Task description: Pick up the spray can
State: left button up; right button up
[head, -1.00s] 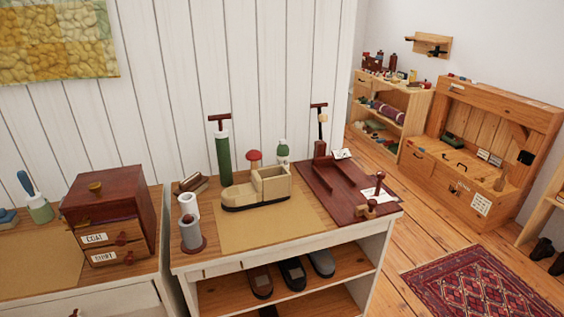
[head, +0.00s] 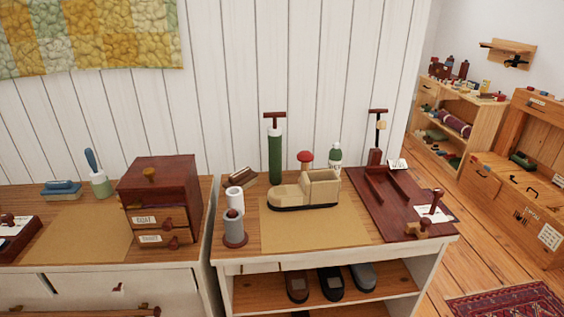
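A small green container with a white top (head: 335,159) stands upright at the back of the right-hand table (head: 290,252), behind the wooden shoe-shaped piece (head: 305,190). It looks most like the spray can, but it is too small to tell for certain. Its lower part is partly hidden by the shoe-shaped piece. Neither of my grippers shows in the head view.
A tall green pump-like cylinder (head: 275,155) and a red-topped peg (head: 306,159) stand near it. A dark red board (head: 375,215) with fittings lies right. White and grey rolls (head: 233,228) stand left. A drawer box (head: 160,195) sits on the left table.

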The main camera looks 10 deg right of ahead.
aim_at(335, 155)
jog(key=l+u, duration=0.45)
jog(key=l, duration=0.45)
jog(key=l+u, duration=0.45)
jog(key=l, duration=0.45)
jog(key=k, duration=0.05)
